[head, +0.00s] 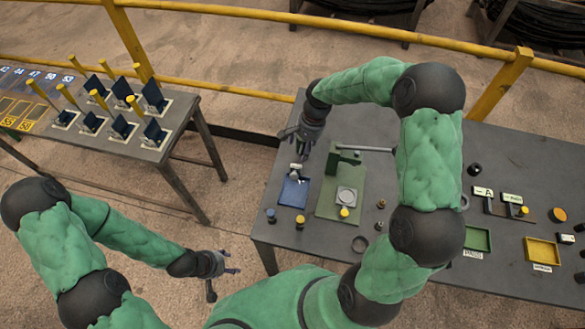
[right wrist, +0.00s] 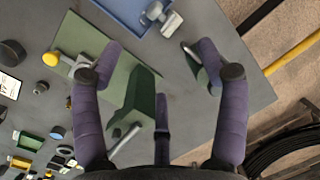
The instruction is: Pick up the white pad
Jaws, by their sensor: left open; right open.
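A small white piece (head: 296,176), which looks like the white pad, lies at the far edge of the blue tray (head: 293,193) on the right-hand table. It also shows as a pale block (right wrist: 172,24) beside the blue tray at the top of the right wrist view. My right gripper (head: 299,148) is open and empty, above the table just beyond the pale piece. In the right wrist view its spread fingers (right wrist: 150,62) have the pale piece ahead of them, apart from it. My left gripper (head: 222,270) is open and empty, low, left of the table.
A green fixture (head: 328,204) with an upright block and a grey rod stands right of the blue tray.

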